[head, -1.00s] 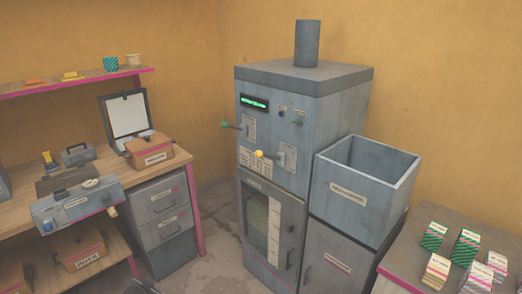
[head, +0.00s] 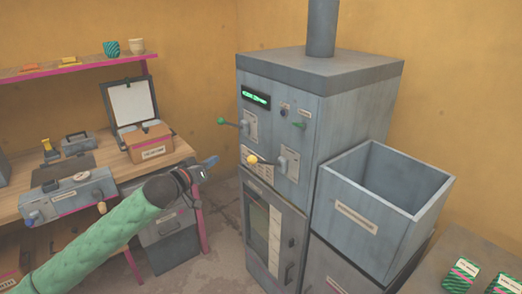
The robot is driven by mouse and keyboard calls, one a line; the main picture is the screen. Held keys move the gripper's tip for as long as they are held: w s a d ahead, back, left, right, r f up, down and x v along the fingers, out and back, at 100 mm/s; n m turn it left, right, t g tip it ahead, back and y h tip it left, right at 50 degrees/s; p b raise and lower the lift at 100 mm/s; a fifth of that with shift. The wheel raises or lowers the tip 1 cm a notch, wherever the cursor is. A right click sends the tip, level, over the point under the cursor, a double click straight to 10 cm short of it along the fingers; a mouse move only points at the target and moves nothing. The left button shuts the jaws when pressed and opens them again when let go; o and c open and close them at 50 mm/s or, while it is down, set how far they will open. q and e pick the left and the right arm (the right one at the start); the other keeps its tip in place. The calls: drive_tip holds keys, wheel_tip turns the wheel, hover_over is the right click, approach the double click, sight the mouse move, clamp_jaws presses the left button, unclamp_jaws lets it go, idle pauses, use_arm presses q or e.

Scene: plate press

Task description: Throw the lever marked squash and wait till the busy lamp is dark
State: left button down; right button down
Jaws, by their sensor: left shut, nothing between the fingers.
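The grey press (head: 340,105) stands in the middle, with two levers on its front. One lever has a green knob (head: 222,121) and sticks out to the left. The lower lever has a yellow knob (head: 252,160) and also points left. Their labels are too small to read. A lit green display (head: 256,98) sits above them. A small dark round fitting (head: 284,107) and a green part (head: 299,125) are to its right; I cannot tell which is the busy lamp. My left gripper (head: 209,162) is shut and empty, left of the yellow knob and apart from it. My right gripper is out of view.
A grey open bin (head: 357,215) stands right of the press. A wooden bench (head: 110,160) at left holds a grey device (head: 68,195) and a brown box (head: 146,142). Striped packets (head: 459,274) lie on a table at bottom right. Some floor shows between bench and press.

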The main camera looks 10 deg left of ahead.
use_arm(q)
drive_tip(key=n, duration=0.2)
drive_tip(key=d+r+n+h, duration=0.1)
drive_tip(key=d+r+n, duration=0.1)
drive_tip(key=n, duration=0.1)
drive_tip(key=shift+s+d+n+h, duration=0.2)
drive_tip(key=shift+n+h, duration=0.1)
drive_tip(key=shift+h, duration=0.1)
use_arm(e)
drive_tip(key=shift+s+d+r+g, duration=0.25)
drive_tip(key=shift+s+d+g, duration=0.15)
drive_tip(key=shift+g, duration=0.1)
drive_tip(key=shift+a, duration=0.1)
